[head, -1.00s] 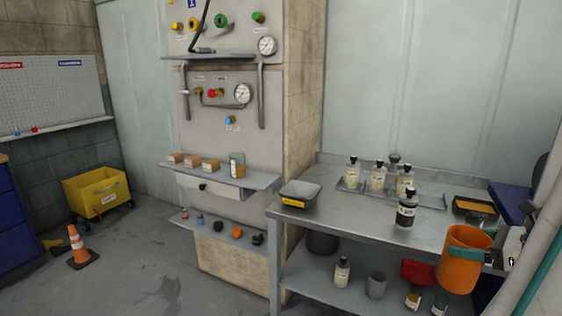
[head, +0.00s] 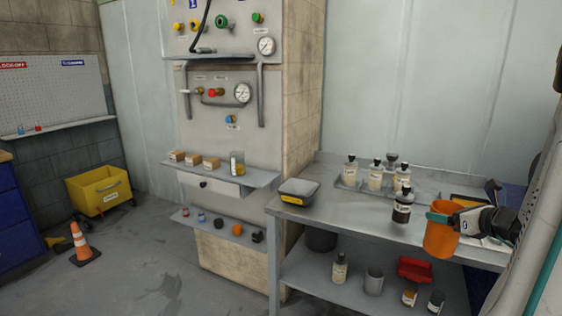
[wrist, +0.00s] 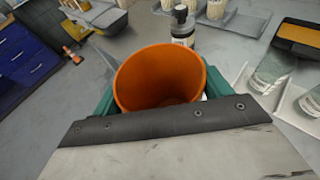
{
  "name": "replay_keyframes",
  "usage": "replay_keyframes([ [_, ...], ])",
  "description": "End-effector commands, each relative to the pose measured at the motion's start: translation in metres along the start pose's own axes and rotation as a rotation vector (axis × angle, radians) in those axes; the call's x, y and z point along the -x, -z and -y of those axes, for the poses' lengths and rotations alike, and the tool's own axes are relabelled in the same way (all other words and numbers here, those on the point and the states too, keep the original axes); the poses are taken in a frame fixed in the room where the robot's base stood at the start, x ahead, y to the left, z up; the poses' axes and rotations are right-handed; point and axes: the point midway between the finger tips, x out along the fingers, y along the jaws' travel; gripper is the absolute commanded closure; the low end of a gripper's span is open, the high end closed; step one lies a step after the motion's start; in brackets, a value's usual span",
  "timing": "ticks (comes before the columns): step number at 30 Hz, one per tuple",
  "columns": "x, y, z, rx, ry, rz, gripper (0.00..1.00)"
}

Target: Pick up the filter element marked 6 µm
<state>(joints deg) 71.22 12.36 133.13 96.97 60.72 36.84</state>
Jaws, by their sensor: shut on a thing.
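My gripper (head: 446,216) has teal fingers and is shut on an orange cup (head: 438,238), at the right front of the metal bench. In the wrist view the cup (wrist: 165,75) is upright with its mouth toward the camera and a finger on each side; it looks empty. Two pale greenish labelled pieces (wrist: 271,73) lie to the right of the cup in the wrist view; their labels are too small to read. I cannot make out a 6 µm mark on anything, so I cannot tell which thing is the filter element.
A dark labelled bottle (head: 402,207) stands just left of the cup. Paler bottles (head: 375,175) stand in a tray behind it. A grey bin (head: 298,191) is at the bench's left end. A red bin (head: 415,269) and bottles are on the lower shelf.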

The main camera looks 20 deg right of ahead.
Motion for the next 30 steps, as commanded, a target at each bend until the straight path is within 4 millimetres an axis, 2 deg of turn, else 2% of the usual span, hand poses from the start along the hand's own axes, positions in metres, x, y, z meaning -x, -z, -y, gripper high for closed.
replay_keyframes([
  [1, -0.018, -0.005, -0.007, -0.002, 0.001, 0.000, 0.59],
  [5, -0.064, -0.015, -0.028, -0.009, 0.019, -0.001, 0.59],
  [8, -0.100, -0.022, -0.054, -0.009, 0.020, -0.002, 0.59],
  [14, -0.163, -0.030, -0.122, 0.000, -0.004, -0.003, 0.59],
  [18, -0.199, -0.031, -0.182, 0.015, -0.045, -0.003, 0.59],
  [20, -0.212, -0.031, -0.210, 0.024, -0.068, -0.004, 0.59],
  [24, -0.234, -0.029, -0.281, 0.049, -0.137, -0.003, 0.60],
  [27, -0.243, -0.027, -0.330, 0.073, -0.201, -0.002, 0.60],
  [30, -0.246, -0.025, -0.372, 0.098, -0.266, -0.001, 0.60],
])
